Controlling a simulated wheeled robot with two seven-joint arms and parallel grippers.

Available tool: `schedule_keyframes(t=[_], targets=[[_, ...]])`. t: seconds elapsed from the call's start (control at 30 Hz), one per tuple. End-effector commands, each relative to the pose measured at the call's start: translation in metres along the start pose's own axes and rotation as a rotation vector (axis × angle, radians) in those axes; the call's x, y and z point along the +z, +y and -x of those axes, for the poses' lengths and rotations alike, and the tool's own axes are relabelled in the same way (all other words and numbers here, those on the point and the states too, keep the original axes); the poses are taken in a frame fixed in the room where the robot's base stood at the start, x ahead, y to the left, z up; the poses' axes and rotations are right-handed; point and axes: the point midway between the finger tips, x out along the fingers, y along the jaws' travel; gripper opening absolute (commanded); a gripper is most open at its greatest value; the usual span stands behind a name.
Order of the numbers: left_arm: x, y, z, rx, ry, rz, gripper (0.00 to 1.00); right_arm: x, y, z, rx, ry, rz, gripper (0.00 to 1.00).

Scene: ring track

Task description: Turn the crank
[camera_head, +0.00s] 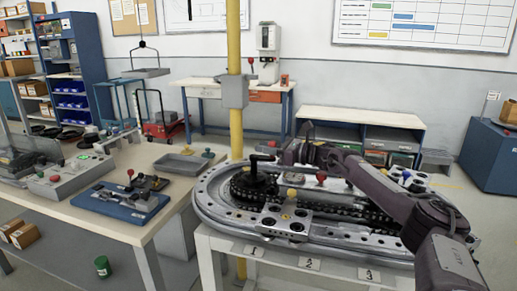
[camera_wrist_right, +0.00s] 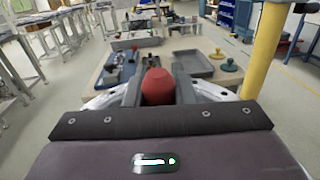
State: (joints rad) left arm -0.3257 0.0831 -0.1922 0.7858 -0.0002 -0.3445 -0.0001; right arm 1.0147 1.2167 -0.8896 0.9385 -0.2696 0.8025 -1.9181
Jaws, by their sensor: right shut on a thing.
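The crank (camera_head: 254,172) is a black arm on a dark toothed wheel at the left end of the grey ring track (camera_head: 213,217). My right gripper (camera_head: 275,155) reaches in from the right, low over the track, at the top of the crank. In the right wrist view, a red knob (camera_wrist_right: 158,87) sits between the two fingers of my right gripper (camera_wrist_right: 158,93), which are shut on it. The fingers hide much of the crank's top in the head view. My left gripper is not in view.
Yellow (camera_head: 291,193), red (camera_head: 321,177) and blue (camera_head: 406,174) knobs stand on the track. A yellow pole (camera_head: 236,120) rises just behind it. To the left, a table (camera_head: 122,229) holds a blue fixture (camera_head: 122,201) and a grey tray (camera_head: 181,164).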

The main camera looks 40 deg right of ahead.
Motion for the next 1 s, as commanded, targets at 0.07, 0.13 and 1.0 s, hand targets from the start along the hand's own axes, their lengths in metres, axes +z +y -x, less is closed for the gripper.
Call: schedule_keyframes(t=[0.07, 0.13, 1.0], targets=[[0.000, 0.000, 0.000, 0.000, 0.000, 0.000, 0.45, 0.003, -0.002, 0.001, -0.004, -0.004, 0.003, 0.00], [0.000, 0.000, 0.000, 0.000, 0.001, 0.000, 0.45, 0.003, -0.002, 0.001, -0.005, -0.004, 0.003, 0.00], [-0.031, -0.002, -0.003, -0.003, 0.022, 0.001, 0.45, -0.005, -0.002, 0.042, -0.005, 0.003, 0.003, 0.44]])
